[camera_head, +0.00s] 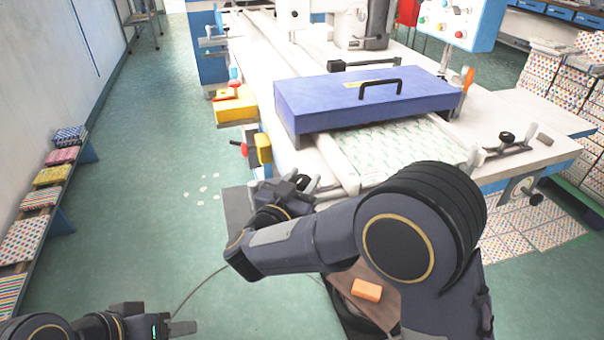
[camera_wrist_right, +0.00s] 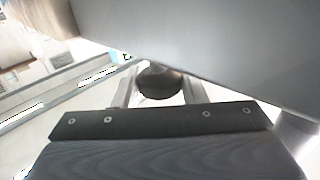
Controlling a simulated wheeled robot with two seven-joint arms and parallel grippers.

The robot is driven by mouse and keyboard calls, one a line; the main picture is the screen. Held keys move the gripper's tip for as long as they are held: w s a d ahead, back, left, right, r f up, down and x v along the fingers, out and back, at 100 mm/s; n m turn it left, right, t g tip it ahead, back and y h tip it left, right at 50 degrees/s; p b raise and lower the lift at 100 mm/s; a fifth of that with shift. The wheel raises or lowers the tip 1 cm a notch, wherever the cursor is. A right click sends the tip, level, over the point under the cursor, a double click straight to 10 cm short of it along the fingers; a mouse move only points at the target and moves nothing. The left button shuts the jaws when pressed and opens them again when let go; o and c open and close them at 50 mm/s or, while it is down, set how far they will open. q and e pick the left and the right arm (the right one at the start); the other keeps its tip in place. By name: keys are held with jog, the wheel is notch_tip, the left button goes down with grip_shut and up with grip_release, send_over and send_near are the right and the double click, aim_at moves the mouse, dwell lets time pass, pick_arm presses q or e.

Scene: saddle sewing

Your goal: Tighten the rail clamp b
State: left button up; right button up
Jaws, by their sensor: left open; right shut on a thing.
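My right gripper (camera_head: 304,184) is at the table's near left corner, beside the end of the pale rail (camera_head: 338,166). In the right wrist view, a dark round knob (camera_wrist_right: 160,82) sits between its two fingers, and the gripper is shut on it. The clamp body under this knob is hidden, so I cannot tell for sure that it is rail clamp b. Another clamp with a black knob (camera_head: 507,138) and a lever stands at the table's right front. My left gripper (camera_head: 184,328) is open and empty, low at the bottom left, away from the table.
A blue-purple cover (camera_head: 365,97) with a black handle lies across the table over a patterned sheet (camera_head: 400,147). Yellow blocks (camera_head: 236,107) stand off the table's left side. An orange block (camera_head: 367,290) lies below my right arm. Green floor on the left is mostly clear.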

jog(key=shift+r+m+g+h, duration=0.15)
jog(key=shift+m+g+h, duration=0.15)
jog(key=shift+m+h, duration=0.25)
jog(key=o, duration=1)
jog(key=v, duration=0.7)
jog(key=shift+s+a, duration=0.2)
jog(key=shift+s, duration=0.15)
jog(key=shift+c, duration=0.2)
